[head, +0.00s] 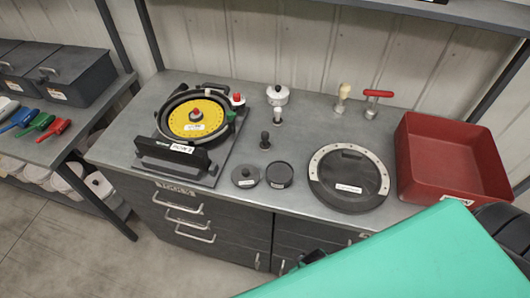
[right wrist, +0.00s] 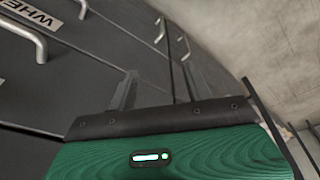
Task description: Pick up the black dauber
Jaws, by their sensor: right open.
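The black dauber (head: 265,141) looks like a small dark upright piece with a rounded top. It stands on the grey worktop (head: 225,190) near the middle in the head view, with nothing touching it. My right gripper (right wrist: 158,80) is open and empty in the right wrist view, in front of the dark drawer fronts below the worktop. The dauber is not in that view. In the head view my green right arm covers the lower right, and the gripper is mostly hidden behind it. My left gripper is in neither view.
Two small round dark tins (head: 279,175) sit just in front of the dauber. A round black lid (head: 350,198) and red bin (head: 418,177) are right. Drawer handles (right wrist: 161,30) protrude near my gripper.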

